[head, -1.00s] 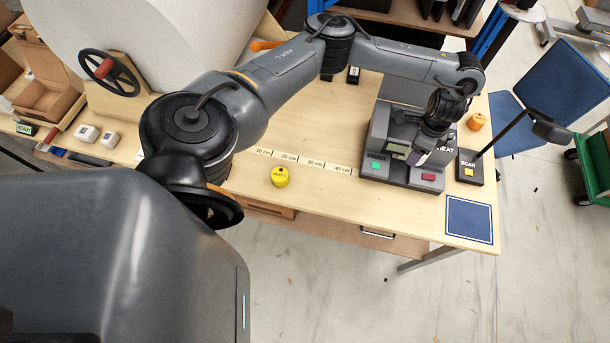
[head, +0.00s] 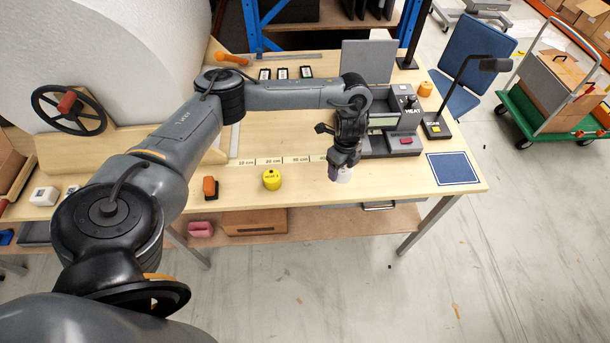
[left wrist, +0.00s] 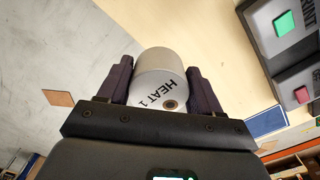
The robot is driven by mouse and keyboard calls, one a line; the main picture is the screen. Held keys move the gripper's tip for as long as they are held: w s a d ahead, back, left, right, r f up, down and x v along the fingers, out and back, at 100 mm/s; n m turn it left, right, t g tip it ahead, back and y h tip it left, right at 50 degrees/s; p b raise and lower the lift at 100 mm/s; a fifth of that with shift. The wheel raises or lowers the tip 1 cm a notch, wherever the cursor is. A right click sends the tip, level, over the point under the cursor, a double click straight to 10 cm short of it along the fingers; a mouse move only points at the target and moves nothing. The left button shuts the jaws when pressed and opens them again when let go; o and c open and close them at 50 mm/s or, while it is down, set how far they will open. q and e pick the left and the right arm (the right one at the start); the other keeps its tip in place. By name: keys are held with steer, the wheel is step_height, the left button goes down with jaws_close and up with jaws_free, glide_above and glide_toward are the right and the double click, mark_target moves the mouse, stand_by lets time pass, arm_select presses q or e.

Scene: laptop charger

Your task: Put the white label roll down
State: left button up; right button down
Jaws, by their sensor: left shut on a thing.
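The white label roll (head: 342,176), marked HEAT 1, is held in my left gripper (head: 341,166) near the table's front edge, left of the grey heat machine (head: 408,142). In the left wrist view, the roll (left wrist: 158,72) sits between the two dark fingers, one on each side. The picture does not clearly show whether its underside touches the table. My right gripper is not in view.
A yellow roll (head: 272,180) stands on the table (head: 420,178) left of my gripper. A blue square mat (head: 452,168) lies at the right front corner, below the scanner stand (head: 435,128). Bare wood lies between the yellow roll and my gripper.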

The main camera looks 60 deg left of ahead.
arm_select(q)
steer(key=b, duration=0.3)
glide_above(313, 179)
steer(key=f, duration=0.5)
steer(key=shift+w+d+f, duration=0.1)
steer(key=shift+d+f, duration=0.05)
steer(key=shift+d, duration=0.05)
steer(key=shift+a+f, duration=0.1)
steer(key=shift+a, duration=0.05)
steer(key=shift+f, duration=2.05)
steer(key=shift+f, duration=0.1)
steer(key=o, duration=1.1)
steer(key=shift+a, duration=0.1)
